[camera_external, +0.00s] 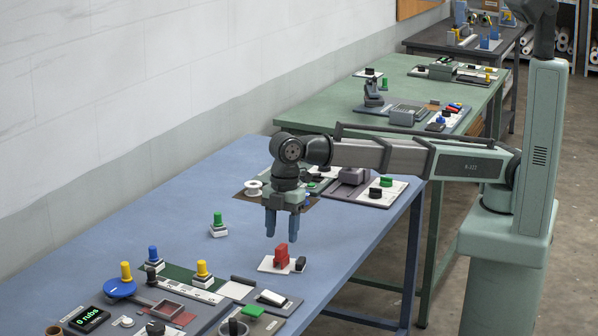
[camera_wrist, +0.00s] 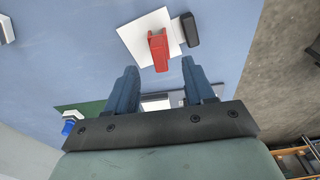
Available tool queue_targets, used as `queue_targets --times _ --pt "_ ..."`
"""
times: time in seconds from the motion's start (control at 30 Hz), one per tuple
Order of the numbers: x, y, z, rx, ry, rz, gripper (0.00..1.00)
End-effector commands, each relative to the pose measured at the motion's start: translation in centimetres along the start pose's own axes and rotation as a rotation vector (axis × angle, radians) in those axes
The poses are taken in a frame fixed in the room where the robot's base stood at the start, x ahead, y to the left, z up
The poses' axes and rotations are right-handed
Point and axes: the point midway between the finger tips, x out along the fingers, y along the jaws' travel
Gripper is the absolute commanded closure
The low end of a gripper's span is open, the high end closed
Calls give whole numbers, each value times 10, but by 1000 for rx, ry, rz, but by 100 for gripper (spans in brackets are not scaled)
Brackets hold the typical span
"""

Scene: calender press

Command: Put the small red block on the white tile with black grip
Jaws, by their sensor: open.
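The small red block (camera_external: 281,256) stands upright on the white tile (camera_external: 268,264), beside the tile's black grip (camera_external: 300,263). In the wrist view the red block (camera_wrist: 158,50) overlaps the right part of the white tile (camera_wrist: 134,36), with the black grip (camera_wrist: 190,30) to its right. My gripper (camera_external: 282,235) points down just above the red block and is open and empty. In the wrist view its two fingers (camera_wrist: 160,72) are spread on either side, with the block showing beyond the tips.
A white block with a green knob (camera_external: 218,225) stands to the left. Pieces with yellow knobs (camera_external: 202,270) and a blue knob (camera_external: 153,254) stand nearer the front, with a "0 rubs" display (camera_external: 88,318). A white spool (camera_external: 253,188) lies behind.

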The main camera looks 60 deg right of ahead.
Motion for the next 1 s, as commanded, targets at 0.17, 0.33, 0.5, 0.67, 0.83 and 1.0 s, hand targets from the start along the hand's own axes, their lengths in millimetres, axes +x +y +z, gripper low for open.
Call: queue_targets --times 0.17,0.33,0.5,0.67,0.83,1.0 --pt "-29 0 -1 0 1 0 47" --pt "-47 0 0 0 1 0 47" --pt "-55 0 0 0 -1 -1 47" --pt "-56 0 0 0 -1 -1 47" --pt "-56 0 0 0 -1 -1 47" --pt "-56 0 0 0 -1 -1 47"
